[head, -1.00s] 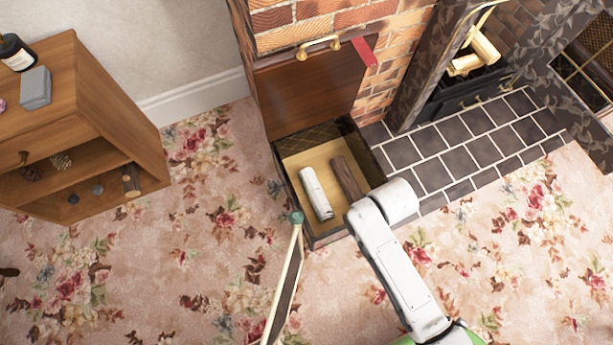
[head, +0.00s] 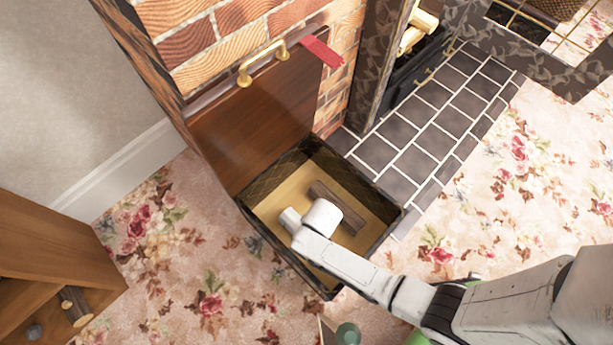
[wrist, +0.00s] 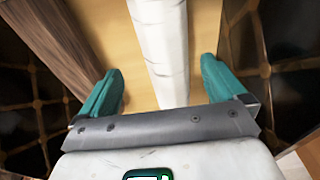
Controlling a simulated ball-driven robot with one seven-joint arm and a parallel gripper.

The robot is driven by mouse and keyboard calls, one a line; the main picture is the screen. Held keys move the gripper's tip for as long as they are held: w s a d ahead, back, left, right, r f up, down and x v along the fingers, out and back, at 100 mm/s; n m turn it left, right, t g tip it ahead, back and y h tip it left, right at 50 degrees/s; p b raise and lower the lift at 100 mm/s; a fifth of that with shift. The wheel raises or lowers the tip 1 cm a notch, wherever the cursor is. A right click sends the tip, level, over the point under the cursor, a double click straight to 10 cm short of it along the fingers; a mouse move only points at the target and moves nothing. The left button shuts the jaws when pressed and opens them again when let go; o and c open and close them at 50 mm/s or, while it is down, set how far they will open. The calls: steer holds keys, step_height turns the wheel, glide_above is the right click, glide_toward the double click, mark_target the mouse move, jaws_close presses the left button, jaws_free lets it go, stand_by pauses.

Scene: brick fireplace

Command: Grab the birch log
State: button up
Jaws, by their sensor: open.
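The birch log (wrist: 160,40) is pale and whitish. In the wrist view it lies lengthwise on the tan floor of the open box, between the two teal fingers of my gripper (wrist: 162,70). The fingers are open, one on each side, with a gap left and right of the log. I cannot tell how far above the log they are. In the head view my white arm reaches down into the box (head: 388,222) and hides most or all of the birch log and my fingers.
A dark brown log (head: 340,206) lies beside it in the box and shows at left in the wrist view (wrist: 62,45). The box's wooden lid (head: 255,130) stands open against the brick. A wooden shelf (head: 45,250) stands at left; dark hearth tiles (head: 440,125) lie at right.

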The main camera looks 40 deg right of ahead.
steer(key=shift+w+a+f+b, duration=0.1)
steer(key=shift+w+f+b, duration=0.1)
steer(key=shift+f+b, duration=0.65)
steer(key=shift+w+a+f+b, duration=0.15)
steer(key=shift+f+b, duration=0.35)
steer(key=shift+f, duration=0.6)
steer(key=shift+w+a+f+b, duration=0.1)
steer(key=shift+w+f+b, duration=0.1)
steer(key=shift+f+b, duration=0.65)
steer(key=shift+c, duration=0.4)
steer(key=c, duration=1.3)
